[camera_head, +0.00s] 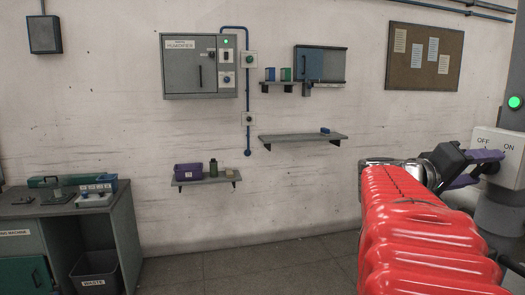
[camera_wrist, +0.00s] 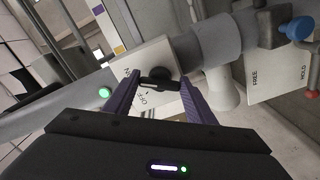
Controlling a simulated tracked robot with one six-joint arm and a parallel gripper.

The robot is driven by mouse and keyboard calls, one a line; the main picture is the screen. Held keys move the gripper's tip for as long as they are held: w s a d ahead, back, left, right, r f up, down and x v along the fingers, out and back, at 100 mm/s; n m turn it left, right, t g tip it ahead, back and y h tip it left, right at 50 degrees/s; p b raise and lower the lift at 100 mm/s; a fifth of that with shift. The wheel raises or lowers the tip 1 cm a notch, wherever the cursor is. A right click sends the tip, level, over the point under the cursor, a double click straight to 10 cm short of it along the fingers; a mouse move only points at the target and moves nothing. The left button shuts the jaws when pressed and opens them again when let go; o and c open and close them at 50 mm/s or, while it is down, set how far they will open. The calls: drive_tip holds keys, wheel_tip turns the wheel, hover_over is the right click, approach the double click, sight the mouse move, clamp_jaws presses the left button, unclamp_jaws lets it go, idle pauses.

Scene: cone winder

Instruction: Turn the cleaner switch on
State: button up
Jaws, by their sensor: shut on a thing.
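The cleaner switch (camera_head: 507,138) is a pale box on a grey post at the right edge of the head view, marked OFF and ON. In the wrist view, the switch box (camera_wrist: 150,53) shows tilted, with a black handle (camera_wrist: 158,84) on its face. My gripper (camera_head: 488,160) reaches it from the left with purple fingers. The fingers (camera_wrist: 160,85) are shut on the black handle, one on each side. Which label the handle points to, I cannot tell, since the fingers cover part of it in the head view.
A green lamp (camera_head: 514,102) glows on the post above the switch. In the wrist view, a plate marked FREE and HOLD (camera_wrist: 278,88) with a blue knob (camera_wrist: 298,28) is at right. A humidifier cabinet (camera_head: 188,82) and shelves hang on the far wall. The floor between is clear.

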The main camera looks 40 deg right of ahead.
drive_tip(key=shift+f, duration=0.3)
drive_tip(key=o, duration=1)
drive_tip(key=shift+r, duration=0.2)
drive_tip(key=shift+o, duration=0.2)
drive_tip(key=v, duration=1.3)
drive_tip(key=shift+w+a, duration=0.15)
drive_tip(key=shift+a, duration=0.2)
